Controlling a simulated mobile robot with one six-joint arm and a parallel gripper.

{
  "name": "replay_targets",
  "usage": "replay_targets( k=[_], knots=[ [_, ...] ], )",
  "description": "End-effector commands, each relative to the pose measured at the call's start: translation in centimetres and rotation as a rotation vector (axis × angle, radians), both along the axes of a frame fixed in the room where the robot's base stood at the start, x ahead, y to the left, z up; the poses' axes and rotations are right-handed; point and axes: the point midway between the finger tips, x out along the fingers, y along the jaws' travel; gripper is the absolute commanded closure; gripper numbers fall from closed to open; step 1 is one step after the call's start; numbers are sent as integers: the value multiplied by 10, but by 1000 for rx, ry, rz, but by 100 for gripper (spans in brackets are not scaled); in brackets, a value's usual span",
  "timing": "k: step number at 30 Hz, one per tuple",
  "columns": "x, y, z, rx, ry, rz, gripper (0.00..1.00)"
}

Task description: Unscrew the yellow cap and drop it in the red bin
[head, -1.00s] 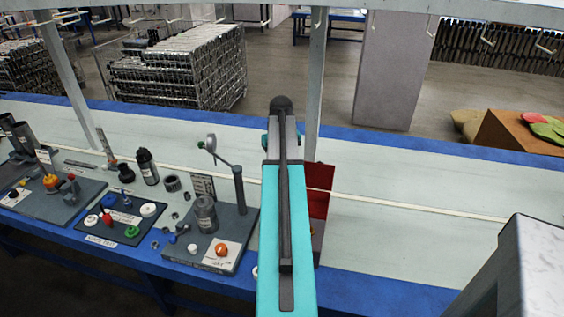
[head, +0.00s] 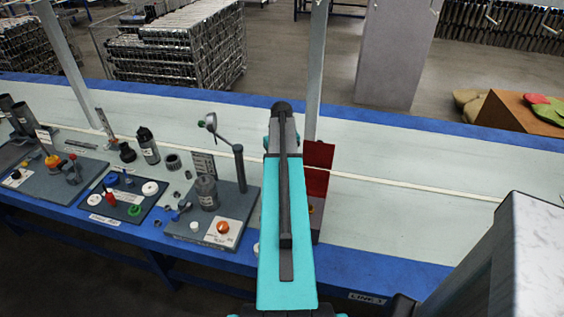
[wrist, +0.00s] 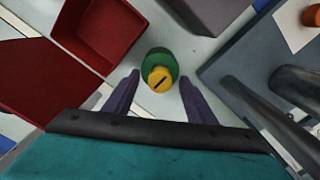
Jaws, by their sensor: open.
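The yellow cap (wrist: 159,79) has a dark slot across its top and shows in the wrist view against a round green part (wrist: 157,60), which it partly covers. My gripper (wrist: 158,82) is open, with one purple finger on each side of the cap and a gap to both. The red bin (wrist: 98,30) is at the upper left of the wrist view, close to the green part. In the head view the red bin (head: 318,170) stands just right of my teal arm. My arm hides the fingers there.
A dark plate (head: 215,222) with a grey cylinder (head: 207,192) and an orange knob (head: 223,227) lies left of my arm. Its edge and a grey post (wrist: 297,88) are close to my right finger. The bench (head: 400,205) is clear to the right.

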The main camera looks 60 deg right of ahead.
Motion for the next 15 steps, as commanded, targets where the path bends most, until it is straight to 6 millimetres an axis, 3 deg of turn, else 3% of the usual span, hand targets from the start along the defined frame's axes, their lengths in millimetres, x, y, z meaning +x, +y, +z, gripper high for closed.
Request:
replay_targets(
  k=[9,15],
  knots=[
    [0,0,-1,0,0,-1,49],
    [-1,-1,-1,0,0,-2,81]
  ],
)
